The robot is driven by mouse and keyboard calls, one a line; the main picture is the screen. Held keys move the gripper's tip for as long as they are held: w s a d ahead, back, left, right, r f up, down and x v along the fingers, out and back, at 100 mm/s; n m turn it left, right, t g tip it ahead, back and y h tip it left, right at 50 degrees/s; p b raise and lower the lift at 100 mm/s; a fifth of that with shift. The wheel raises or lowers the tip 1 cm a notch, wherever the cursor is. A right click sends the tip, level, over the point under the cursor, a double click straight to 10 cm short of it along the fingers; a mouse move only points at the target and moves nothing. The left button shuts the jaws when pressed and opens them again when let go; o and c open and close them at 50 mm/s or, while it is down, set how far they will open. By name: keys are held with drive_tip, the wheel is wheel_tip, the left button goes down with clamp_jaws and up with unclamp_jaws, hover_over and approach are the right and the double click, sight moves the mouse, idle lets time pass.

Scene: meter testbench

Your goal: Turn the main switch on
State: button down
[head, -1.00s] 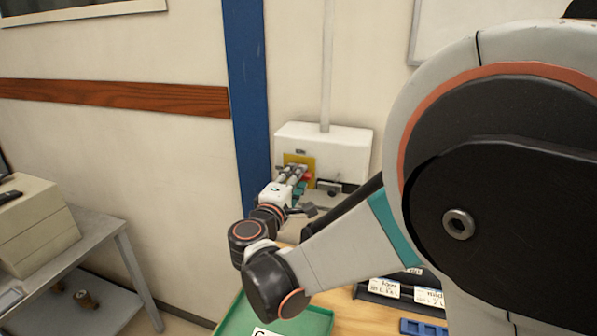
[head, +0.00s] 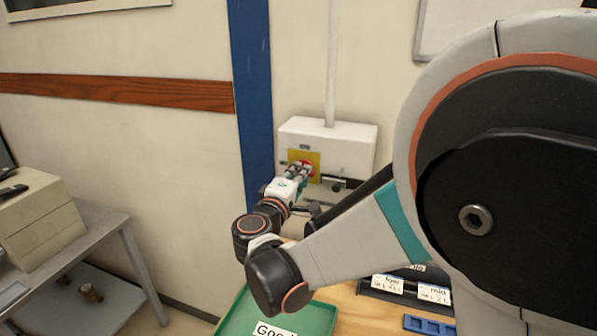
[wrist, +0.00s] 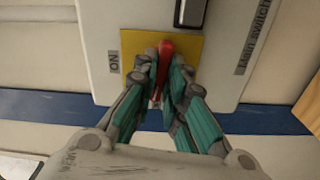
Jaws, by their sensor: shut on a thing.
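The main switch is a red handle (wrist: 165,60) on a yellow plate (wrist: 190,50), set in a white wall box (head: 345,148). In the wrist view the box carries an "ON" label to the left of the plate and a "Main switch" label to the right. My gripper (wrist: 162,82) is shut on the red handle, one finger on each side. In the head view my gripper (head: 298,172) reaches the yellow plate and hides part of the handle. In the wrist view the handle lies roughly upright in the picture, leaning slightly.
A dark latch (head: 338,184) sits on the box to the right of the plate. A blue post (head: 252,90) stands left of the box. Below are a green tray (head: 235,322) and label holders (head: 410,288) on the wooden bench. A grey table (head: 95,225) stands at left.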

drive_tip(key=shift+f+m+b, duration=0.1)
drive_tip(key=shift+m+b, duration=0.65)
drive_tip(key=shift+m, duration=7.45)
drive_tip(key=c, duration=1.6)
unclamp_jaws()
drive_tip(key=shift+s, duration=0.1)
drive_tip(key=shift+c, duration=0.2)
